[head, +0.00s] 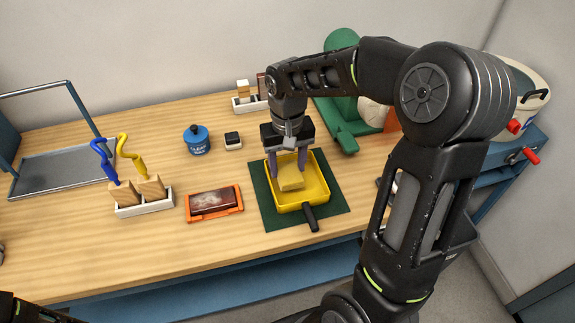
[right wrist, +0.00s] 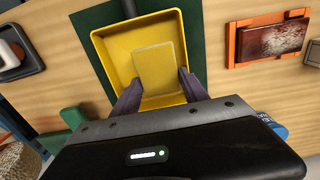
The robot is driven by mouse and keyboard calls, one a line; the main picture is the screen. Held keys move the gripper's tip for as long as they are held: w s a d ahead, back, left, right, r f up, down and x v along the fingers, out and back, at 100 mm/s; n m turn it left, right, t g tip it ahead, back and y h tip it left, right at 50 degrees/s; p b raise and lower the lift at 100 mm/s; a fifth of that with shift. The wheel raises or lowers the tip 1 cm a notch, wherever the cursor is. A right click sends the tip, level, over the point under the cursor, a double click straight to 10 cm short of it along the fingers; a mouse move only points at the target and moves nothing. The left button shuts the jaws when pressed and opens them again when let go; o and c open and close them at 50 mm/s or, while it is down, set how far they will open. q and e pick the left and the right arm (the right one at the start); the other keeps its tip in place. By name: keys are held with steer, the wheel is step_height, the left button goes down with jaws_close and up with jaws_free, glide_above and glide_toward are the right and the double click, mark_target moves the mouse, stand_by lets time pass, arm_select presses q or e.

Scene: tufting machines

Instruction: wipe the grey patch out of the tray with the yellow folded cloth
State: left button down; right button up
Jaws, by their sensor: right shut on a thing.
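The yellow tray (head: 318,186) with a black handle lies on a dark green mat (head: 335,205) on the bench. The yellow folded cloth (head: 291,182) is inside the tray; it also shows in the right wrist view (right wrist: 160,72). My right gripper (head: 287,167) points down into the tray, its two fingers on either side of the cloth, shut on it. I cannot tell whether the cloth touches the tray floor. No grey patch shows on the visible floor; the part under the cloth is hidden. My left gripper is out of view.
An orange-framed pad (head: 214,203) lies left of the mat. A white holder (head: 145,204) with blue and yellow tools, a blue pot (head: 197,140) and a small black-topped block (head: 233,140) stand further left. A green machine (head: 343,115) stands behind at right.

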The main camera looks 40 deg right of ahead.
steer(key=shift+r+p, duration=0.7)
steer(key=shift+r, duration=0.7)
steer(key=shift+r, duration=0.1)
steer(key=shift+r+p, duration=1.15)
steer(key=shift+r, duration=0.3)
steer(key=shift+f, duration=0.1)
